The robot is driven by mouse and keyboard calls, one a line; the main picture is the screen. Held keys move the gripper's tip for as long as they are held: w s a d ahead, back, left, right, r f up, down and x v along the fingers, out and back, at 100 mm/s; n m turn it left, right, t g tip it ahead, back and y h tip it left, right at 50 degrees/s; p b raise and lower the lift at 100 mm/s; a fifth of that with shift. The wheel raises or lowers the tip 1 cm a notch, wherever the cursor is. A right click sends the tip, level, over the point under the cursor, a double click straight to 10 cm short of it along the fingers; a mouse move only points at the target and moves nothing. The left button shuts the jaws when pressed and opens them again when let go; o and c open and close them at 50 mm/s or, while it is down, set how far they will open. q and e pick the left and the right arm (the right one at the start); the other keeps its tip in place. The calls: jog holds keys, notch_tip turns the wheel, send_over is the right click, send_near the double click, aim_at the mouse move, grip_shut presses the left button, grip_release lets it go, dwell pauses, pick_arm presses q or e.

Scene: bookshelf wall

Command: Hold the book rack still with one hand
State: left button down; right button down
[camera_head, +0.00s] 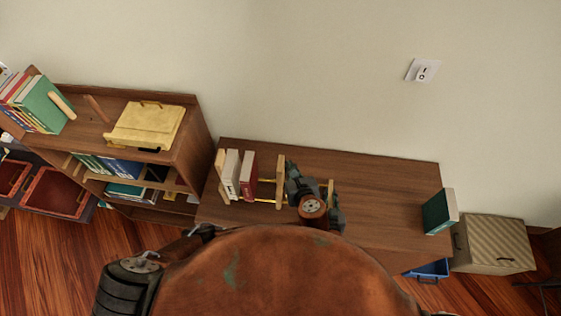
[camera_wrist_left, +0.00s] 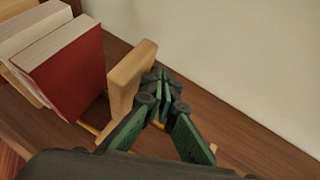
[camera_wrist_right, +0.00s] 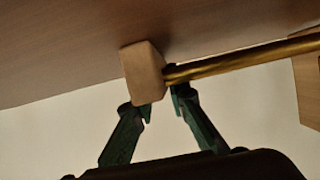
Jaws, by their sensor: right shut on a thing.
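The book rack (camera_head: 280,182) stands on the brown desk, with upright wooden panels and brass rods. Cream books (camera_head: 232,172) and a red book (camera_head: 248,176) stand at its left end; the red book also shows in the left wrist view (camera_wrist_left: 72,72). My left gripper (camera_wrist_left: 163,82) is beside the rack's middle wooden panel (camera_wrist_left: 132,75). Its fingertips are together, with nothing seen between them. My right gripper (camera_wrist_right: 160,100) is shut on the rack's wooden end piece (camera_wrist_right: 144,72), where a brass rod (camera_wrist_right: 240,56) joins it. My arm partly hides the rack's right end in the head view.
A teal book (camera_head: 440,212) stands at the desk's (camera_head: 385,190) right end. A striped cabinet (camera_head: 492,243) and blue bin (camera_head: 430,269) are at right. The wall is close behind the desk.

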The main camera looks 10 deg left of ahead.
pick_arm(q)
jog(key=shift+a, duration=0.1)
pick_arm(e)
jog(key=shift+d, duration=0.1)
pick_arm(q)
jog(key=shift+s+a, duration=0.2)
jog(key=shift+a, duration=6.3)
pick_arm(e)
jog(key=shift+d, duration=0.15)
pick_arm(q)
jog(key=shift+w+d, duration=0.1)
jog(key=shift+d, duration=2.5)
jog(key=v, duration=0.7)
jog(key=shift+r, duration=0.2)
jog(key=shift+d, duration=0.1)
pick_arm(e)
jog(key=c, duration=1.8)
grip_release()
jog(key=shift+a, duration=0.2)
